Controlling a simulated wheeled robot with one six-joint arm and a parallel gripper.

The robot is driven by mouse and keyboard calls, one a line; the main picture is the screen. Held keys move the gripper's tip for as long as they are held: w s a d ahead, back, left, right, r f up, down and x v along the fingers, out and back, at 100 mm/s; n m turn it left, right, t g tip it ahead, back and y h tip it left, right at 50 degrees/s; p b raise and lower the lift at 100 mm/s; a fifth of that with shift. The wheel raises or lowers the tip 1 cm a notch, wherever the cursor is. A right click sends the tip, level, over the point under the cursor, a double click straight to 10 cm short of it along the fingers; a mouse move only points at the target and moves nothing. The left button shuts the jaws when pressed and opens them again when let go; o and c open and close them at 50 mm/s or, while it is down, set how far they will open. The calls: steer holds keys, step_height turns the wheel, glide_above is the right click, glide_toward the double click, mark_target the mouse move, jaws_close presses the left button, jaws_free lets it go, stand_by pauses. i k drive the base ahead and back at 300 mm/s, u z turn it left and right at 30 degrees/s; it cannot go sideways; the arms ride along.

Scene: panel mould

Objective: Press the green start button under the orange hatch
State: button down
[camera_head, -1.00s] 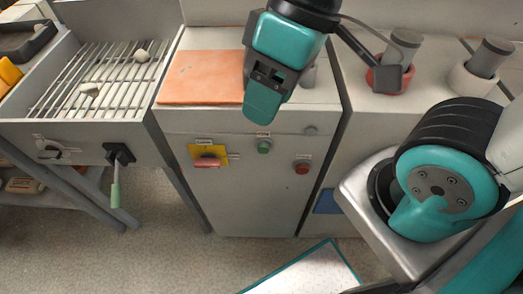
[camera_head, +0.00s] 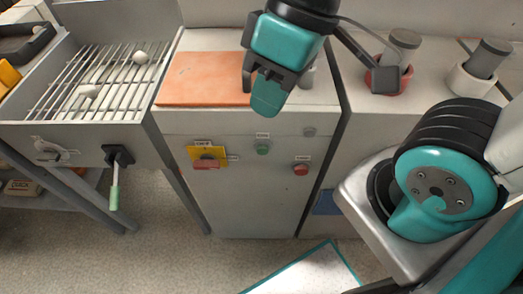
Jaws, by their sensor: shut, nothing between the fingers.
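The small green button (camera_head: 263,150) sits on the sloped front of the grey cabinet, under a small label. The orange hatch (camera_head: 205,78) lies flat on the cabinet top, above and left of the button. My gripper (camera_head: 266,108) is shut and empty. It points down over the right edge of the hatch, with its teal tip above the green button in the picture and apart from it. The gripper covers part of the hatch's right edge.
A red button (camera_head: 301,169) is right of the green one. A red handle on a yellow plate (camera_head: 207,157) is on the left. A grated tray (camera_head: 100,80) and a green-handled lever (camera_head: 115,185) stand further left. Cups with grey cylinders (camera_head: 480,70) stand right.

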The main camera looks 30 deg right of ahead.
mark_target(263, 149)
steer(key=z, duration=1.15)
steer(key=k, duration=1.1)
steer(key=u, duration=0.2)
